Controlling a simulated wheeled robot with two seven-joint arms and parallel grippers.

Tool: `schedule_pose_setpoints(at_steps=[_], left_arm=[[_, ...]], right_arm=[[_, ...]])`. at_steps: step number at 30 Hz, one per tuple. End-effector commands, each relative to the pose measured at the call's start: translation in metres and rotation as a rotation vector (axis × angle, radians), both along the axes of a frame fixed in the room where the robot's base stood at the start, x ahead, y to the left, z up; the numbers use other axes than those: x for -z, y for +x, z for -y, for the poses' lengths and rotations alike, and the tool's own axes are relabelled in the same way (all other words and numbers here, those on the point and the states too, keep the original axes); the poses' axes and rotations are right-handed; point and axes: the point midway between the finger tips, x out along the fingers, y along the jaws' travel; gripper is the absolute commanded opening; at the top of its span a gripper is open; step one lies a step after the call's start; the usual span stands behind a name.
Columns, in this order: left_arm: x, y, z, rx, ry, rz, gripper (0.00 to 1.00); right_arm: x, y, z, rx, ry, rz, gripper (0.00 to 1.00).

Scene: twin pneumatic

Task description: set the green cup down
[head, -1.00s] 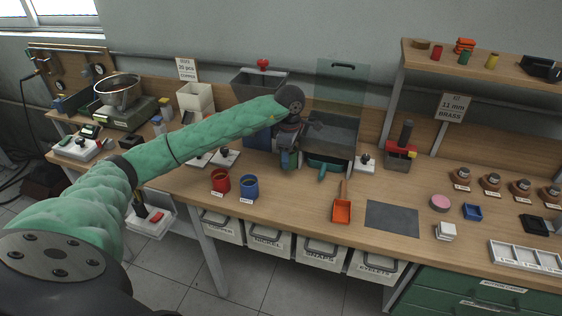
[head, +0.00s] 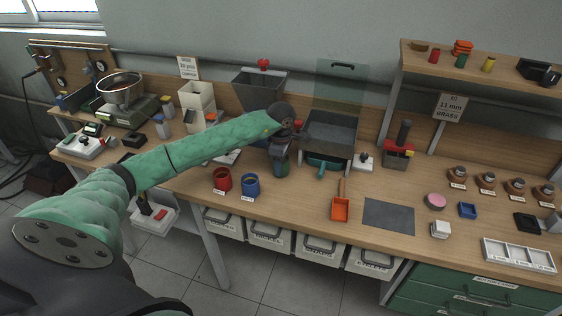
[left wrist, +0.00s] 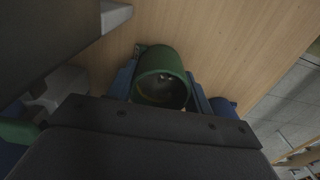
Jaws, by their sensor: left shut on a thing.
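The green cup (left wrist: 162,78) sits between the blue fingers of my left gripper (left wrist: 165,88) in the left wrist view. Its open mouth faces the camera, and a few small bright specks show in its dark inside. In the head view my left gripper (head: 280,168) is low over the bench, just right of a blue cup (head: 251,186) and a red cup (head: 222,180). There the gripper mostly hides the green cup. I cannot tell whether its base touches the wood. My right gripper is out of view.
A grey hopper (head: 259,90) and a bin with a clear raised lid (head: 332,132) stand behind the gripper. An orange scoop (head: 341,208) and a grey mat (head: 389,216) lie to the right. Bare wood (head: 300,198) shows between the blue cup and the scoop.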

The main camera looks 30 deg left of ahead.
Motion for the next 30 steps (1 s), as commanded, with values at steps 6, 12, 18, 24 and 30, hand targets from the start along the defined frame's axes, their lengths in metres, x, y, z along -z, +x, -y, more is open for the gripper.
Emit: schedule_pose_setpoints(at_steps=[6, 12, 18, 24, 30], left_arm=[[0.0008, 0.0000, 0.0000, 0.000, 0.000, 0.000, 0.22], [0.0026, -0.0001, 0.0000, 0.000, 0.001, 0.000, 0.22], [0.0021, -0.0002, 0.0000, 0.000, 0.001, 0.000, 0.73], [0.0020, -0.0002, 0.0000, 0.000, 0.001, 0.000, 0.73], [-0.0010, -0.0002, 0.0000, 0.000, 0.000, 0.000, 0.73]], right_arm=[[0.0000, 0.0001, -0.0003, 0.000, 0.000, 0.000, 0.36], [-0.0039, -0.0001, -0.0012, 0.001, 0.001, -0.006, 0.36], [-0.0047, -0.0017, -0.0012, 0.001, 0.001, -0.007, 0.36], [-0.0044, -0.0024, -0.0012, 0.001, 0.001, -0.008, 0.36], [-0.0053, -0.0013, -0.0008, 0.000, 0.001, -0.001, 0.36]])
